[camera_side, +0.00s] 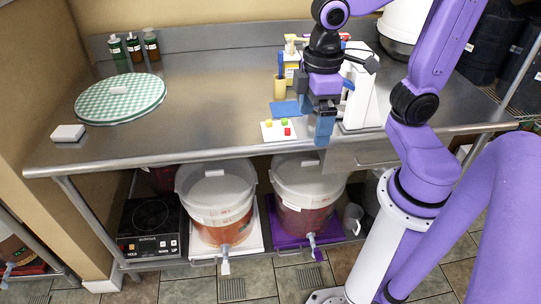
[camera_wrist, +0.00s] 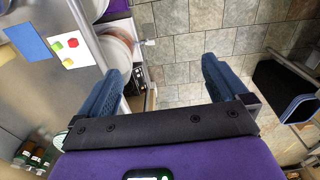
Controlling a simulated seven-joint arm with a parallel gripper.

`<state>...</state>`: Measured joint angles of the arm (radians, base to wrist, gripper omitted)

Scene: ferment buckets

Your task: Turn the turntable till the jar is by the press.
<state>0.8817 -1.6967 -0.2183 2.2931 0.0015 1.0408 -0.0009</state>
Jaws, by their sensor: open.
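The turntable (camera_side: 92,108), a round disc with a green and white checked top, lies on the left part of the steel table. A small white item (camera_side: 118,90) sits near its middle. A bit of green check also shows at the lower left in the wrist view (camera_wrist: 59,141). I cannot tell which thing is the jar. A white upright machine (camera_side: 362,98), possibly the press, stands on the right part of the table. My gripper (camera_side: 322,136) points down near the table's front edge, far right of the turntable. Its blue fingers are apart and empty in the wrist view (camera_wrist: 162,82).
Three dark bottles (camera_side: 134,48) stand behind the turntable. A white block (camera_side: 68,132) lies at its front left. A white card (camera_side: 270,135) with coloured cubes and a blue sheet (camera_side: 284,108) lie left of my gripper. Bare steel (camera_side: 210,95) lies between. Buckets (camera_side: 215,190) stand below.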

